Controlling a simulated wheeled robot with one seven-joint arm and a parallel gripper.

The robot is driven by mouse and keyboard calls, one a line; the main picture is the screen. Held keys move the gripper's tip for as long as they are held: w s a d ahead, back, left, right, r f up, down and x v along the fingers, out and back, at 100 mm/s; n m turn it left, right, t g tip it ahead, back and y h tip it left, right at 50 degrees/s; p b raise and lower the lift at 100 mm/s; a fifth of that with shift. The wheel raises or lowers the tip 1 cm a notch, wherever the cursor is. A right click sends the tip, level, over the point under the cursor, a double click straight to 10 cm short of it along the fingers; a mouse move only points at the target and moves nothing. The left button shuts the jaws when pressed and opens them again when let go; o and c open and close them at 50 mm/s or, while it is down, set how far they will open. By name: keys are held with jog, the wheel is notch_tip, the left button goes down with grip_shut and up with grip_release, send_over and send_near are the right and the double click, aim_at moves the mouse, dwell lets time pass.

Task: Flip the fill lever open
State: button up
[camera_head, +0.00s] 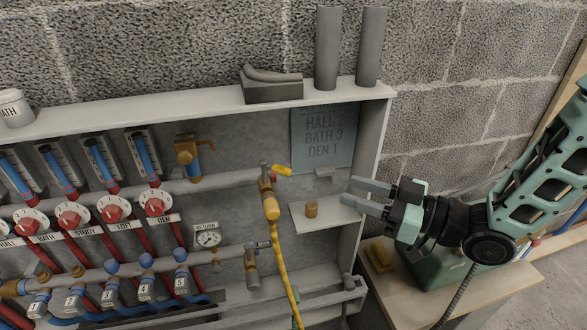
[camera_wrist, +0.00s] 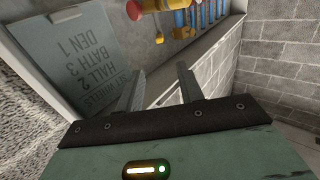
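The fill valve (camera_head: 267,185) is a brass body at the right end of the upper manifold bar, with a yellow hose (camera_head: 281,262) hanging below it. Its short yellow lever (camera_head: 281,170) sticks out to the right, crosswise to the valve body. My gripper (camera_head: 347,194) is to the right of the lever, clear of it, pointing left with its two grey fingers apart and nothing between them. In the wrist view the open fingers (camera_wrist: 161,70) point toward the cabinet; red and yellow fittings show at the top edge, where I cannot tell the lever for sure.
The setpoint sign (camera_head: 324,137) is on the back panel above the small shelf (camera_head: 335,213), which bears a brass cap (camera_head: 311,209). The cabinet's right side wall (camera_head: 371,150) stands close to my fingers. A second valve (camera_head: 251,268) sits below. Grey cylinders (camera_head: 327,48) stand on top.

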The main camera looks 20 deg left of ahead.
aim_at(291, 171)
jog(key=w+a, duration=0.1)
jog(key=a, duration=0.9)
jog(key=w+a+p, duration=0.1)
jog(key=a, duration=0.4)
jog(key=shift+w+a, duration=0.3)
jog(key=shift+w, duration=0.05)
grip_shut()
